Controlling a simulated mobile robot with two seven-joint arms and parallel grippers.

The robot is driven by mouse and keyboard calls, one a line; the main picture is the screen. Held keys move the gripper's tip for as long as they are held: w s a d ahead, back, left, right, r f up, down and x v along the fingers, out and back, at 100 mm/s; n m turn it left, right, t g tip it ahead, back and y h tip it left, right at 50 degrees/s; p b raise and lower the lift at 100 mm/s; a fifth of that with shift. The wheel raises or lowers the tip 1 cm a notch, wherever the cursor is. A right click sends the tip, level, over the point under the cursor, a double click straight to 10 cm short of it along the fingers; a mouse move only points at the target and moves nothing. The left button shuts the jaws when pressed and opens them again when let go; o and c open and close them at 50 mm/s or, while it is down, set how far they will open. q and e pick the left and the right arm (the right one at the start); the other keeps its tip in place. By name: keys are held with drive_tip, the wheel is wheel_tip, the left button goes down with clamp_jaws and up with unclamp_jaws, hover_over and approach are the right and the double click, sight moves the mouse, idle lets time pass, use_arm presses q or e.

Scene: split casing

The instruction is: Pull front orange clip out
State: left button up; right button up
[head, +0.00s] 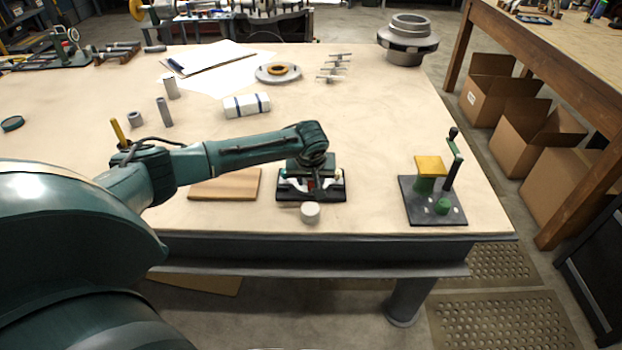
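My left arm reaches in from the left, and its wrist points down over a small dark fixture (311,198) near the table's front edge. My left gripper (311,183) is at the fixture, among pale and dark parts that sit on it. A tiny orange-red spot (312,184) shows there between the pale parts; I cannot tell if it is the front orange clip. The fingers are too small and too mixed with the fixture to show whether they are open or shut, or touching anything. My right gripper is not in view.
A white cylinder (310,212) stands just in front of the fixture. A wooden board (226,184) lies to its left. A black-based stand with a yellow block (429,166) and upright lever is to the right. The table (370,140) is clear between them.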

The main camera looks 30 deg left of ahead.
use_arm(q)
drive_tip(key=shift+w+f, duration=0.1)
drive_tip(key=shift+f, duration=0.05)
drive_tip(key=shift+c, duration=0.2)
clamp_jaws()
idle(0.4)
